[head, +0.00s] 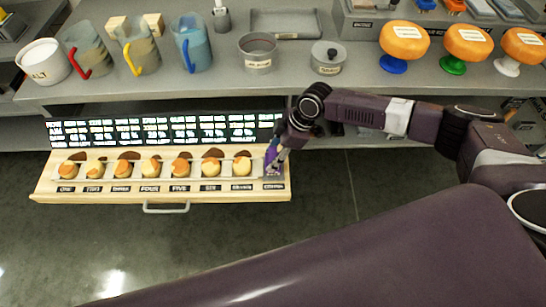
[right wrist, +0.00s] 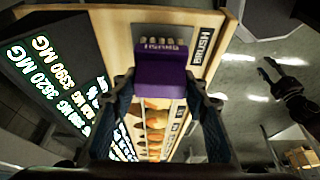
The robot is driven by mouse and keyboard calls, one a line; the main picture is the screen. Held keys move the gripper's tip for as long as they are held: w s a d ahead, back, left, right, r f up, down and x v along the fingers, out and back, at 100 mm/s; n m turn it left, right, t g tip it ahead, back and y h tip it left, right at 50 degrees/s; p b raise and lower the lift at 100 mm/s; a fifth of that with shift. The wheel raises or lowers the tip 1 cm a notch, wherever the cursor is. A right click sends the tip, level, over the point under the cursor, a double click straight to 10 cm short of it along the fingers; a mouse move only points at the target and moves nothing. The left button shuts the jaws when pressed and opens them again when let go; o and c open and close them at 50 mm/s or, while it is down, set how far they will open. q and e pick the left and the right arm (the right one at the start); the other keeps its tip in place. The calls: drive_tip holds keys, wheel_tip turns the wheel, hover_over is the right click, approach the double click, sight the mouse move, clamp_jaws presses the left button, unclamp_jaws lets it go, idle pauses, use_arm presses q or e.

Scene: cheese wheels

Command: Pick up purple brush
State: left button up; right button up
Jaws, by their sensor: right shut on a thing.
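The purple brush (head: 270,157) is at the right end of the wooden drawer, by the last label. In the right wrist view the brush (right wrist: 160,71) shows a purple block with a row of pale tufts at its far edge. My right gripper (head: 274,163) reaches down over that end and is shut on the brush. Its two fingers stand on either side of it in the right wrist view. I cannot tell whether the brush still touches the drawer. A dark two-pronged gripper, apparently my left, shows at the right wrist view's right (right wrist: 268,69), prongs apart.
The drawer (head: 110,196) holds several small cheese wheels (head: 180,168) in a labelled row. A lit text screen (head: 160,130) stands behind them. The counter above bears pitchers (head: 190,45), pots (head: 257,52) and orange-topped stamps (head: 404,42). Open floor lies in front.

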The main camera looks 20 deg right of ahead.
wheel_tip(320, 180, up, 19)
drive_tip(key=b, duration=0.2)
drive_tip(key=shift+r, duration=0.15)
